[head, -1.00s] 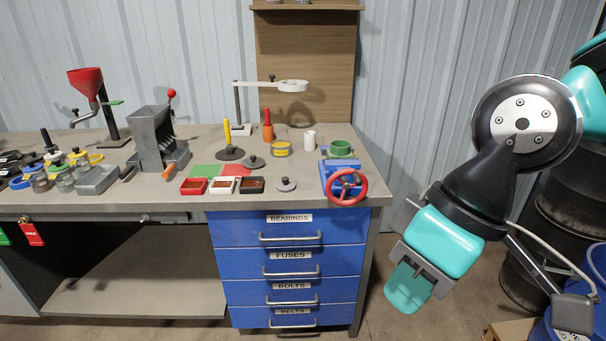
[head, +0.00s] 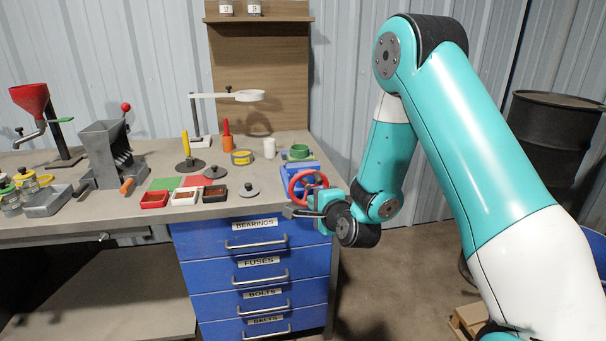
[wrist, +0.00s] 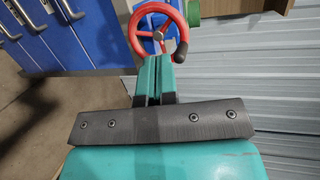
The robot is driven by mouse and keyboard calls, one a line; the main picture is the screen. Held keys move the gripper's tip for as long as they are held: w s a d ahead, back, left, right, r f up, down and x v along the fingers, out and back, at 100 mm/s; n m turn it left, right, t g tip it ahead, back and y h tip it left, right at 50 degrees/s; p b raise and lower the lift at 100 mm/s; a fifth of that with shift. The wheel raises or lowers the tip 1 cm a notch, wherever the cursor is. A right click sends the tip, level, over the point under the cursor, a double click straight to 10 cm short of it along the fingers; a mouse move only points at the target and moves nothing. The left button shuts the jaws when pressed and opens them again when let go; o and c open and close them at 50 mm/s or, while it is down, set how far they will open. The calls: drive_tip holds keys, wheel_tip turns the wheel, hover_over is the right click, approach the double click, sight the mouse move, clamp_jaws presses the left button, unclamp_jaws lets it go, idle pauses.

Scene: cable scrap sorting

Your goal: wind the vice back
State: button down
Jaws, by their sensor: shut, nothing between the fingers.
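The vice (head: 300,170) is blue and stands at the right front corner of the bench. Its red handwheel (head: 293,188) faces the front and is partly covered by my gripper (head: 317,202). In the wrist view the red handwheel (wrist: 136,35) lies just beyond the teal fingertips (wrist: 153,62). Its dark crank knob (wrist: 181,52) is just right of the tips. My fingers are shut together with nothing between them; whether they touch the wheel, I cannot tell.
A magnifier lamp (head: 199,118) stands behind. Blue drawers (head: 250,240) are below the bench top. A dark drum (head: 550,140) stands at the right.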

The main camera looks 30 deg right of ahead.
drive_tip(key=s+d+f+m+t+h, duration=0.1)
drive_tip(key=d+f+m+t+h, duration=0.15)
drive_tip(key=d+m+h, duration=0.35)
drive_tip(key=y+p, duration=0.2)
drive_tip(key=p, duration=0.8)
approach(326, 180)
drive_tip(key=w, duration=0.4)
drive_tip(key=shift+s+d+r+n+g, duration=0.1)
drive_tip(key=shift+d+r+n+g, duration=0.2)
drive_tip(key=shift+d+n, duration=0.1)
drive_tip(key=shift+f+p, duration=0.1)
drive_tip(key=shift+p, duration=0.2)
idle(0.5)
